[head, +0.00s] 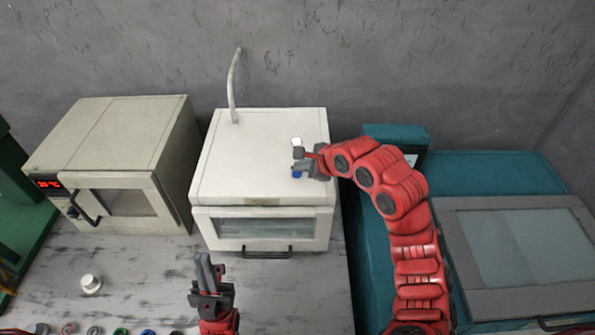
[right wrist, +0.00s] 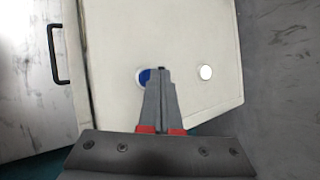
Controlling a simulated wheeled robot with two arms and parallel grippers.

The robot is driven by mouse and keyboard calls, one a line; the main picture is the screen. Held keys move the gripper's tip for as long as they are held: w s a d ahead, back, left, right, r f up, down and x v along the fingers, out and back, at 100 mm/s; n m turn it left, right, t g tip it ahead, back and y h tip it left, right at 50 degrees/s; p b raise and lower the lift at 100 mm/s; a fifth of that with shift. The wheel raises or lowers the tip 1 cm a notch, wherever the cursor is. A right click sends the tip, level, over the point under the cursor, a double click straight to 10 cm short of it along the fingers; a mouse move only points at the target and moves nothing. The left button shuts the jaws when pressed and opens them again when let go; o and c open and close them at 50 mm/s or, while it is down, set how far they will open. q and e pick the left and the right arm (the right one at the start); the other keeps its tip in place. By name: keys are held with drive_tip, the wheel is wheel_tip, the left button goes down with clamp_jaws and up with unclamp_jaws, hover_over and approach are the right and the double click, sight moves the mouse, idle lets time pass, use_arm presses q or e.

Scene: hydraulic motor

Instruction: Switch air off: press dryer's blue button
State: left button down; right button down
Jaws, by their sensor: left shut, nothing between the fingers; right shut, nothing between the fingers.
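The dryer (head: 255,160) is the white box in the middle of the head view, with a glass front door and a hose on top. Its blue button (head: 297,174) is on the top near the right edge, partly hidden by my right gripper (head: 298,162). In the right wrist view the blue button (right wrist: 145,76) shows just left of the shut fingertips (right wrist: 160,70), partly covered by them. I cannot tell whether they touch it. A white button (right wrist: 206,72) lies to the right of the fingertips. My left gripper (head: 203,262) is shut and empty, in front of the dryer.
A beige oven (head: 120,160) with a red display stands left of the dryer. A teal machine (head: 500,180) with a grey-framed window stands to the right. A white knob-like part (head: 91,284) and several coloured rings lie on the table's front left.

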drive_tip(key=shift+f, duration=0.1)
idle(0.3)
drive_tip(key=shift+f, duration=0.35)
drive_tip(key=shift+r+p, duration=0.4)
drive_tip(key=shift+p, duration=0.5)
wheel_tip(320, 180, up, 6)
drive_tip(key=p, duration=0.5)
idle(0.3)
